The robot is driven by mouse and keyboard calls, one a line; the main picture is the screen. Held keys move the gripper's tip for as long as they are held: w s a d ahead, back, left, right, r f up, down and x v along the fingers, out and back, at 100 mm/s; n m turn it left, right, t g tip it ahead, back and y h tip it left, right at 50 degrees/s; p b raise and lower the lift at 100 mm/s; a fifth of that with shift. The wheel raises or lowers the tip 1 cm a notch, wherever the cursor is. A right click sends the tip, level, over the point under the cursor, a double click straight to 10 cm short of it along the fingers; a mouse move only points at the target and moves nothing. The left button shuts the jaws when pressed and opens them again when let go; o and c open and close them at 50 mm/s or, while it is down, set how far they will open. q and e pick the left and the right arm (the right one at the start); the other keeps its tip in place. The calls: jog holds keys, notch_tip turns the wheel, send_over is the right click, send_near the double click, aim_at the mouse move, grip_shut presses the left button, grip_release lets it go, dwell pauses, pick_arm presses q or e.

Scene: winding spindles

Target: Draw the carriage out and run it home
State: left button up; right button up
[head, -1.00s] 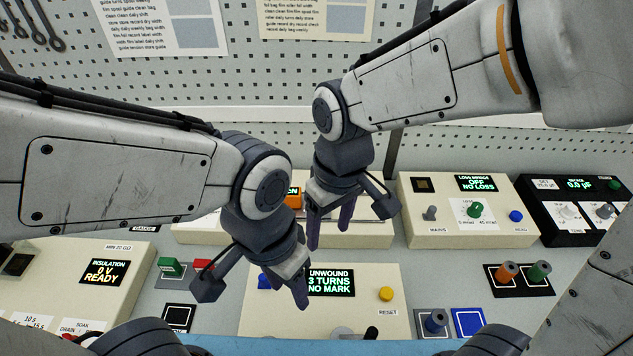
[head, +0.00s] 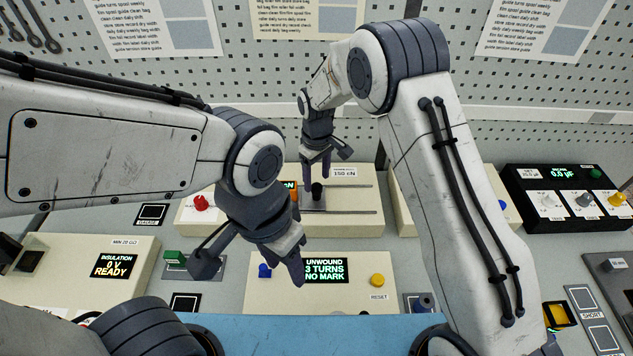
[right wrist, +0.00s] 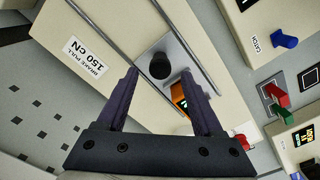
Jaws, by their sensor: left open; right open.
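The carriage (head: 312,206) is a small metal plate with an upright black knob (head: 317,190), on two rails across the cream unit at the back middle. My right gripper (head: 317,168) is open and points down at the knob from behind and above. In the right wrist view the black knob (right wrist: 160,66) stands between and just past the two open fingertips (right wrist: 160,72); I cannot tell whether they touch it. My left gripper (head: 293,262) is open and empty, over the front cream unit, left of its display reading UNWOUND, 3 TURNS, NO MARK (head: 325,270).
The front unit has a blue lever (head: 265,270) and a yellow RESET button (head: 377,280). My right forearm covers part of the units at right. A pegboard wall closes the back.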

aim_at(317, 186)
jog(key=shift+f+p, duration=0.55)
jog(key=shift+f, duration=1.5)
grip_shut()
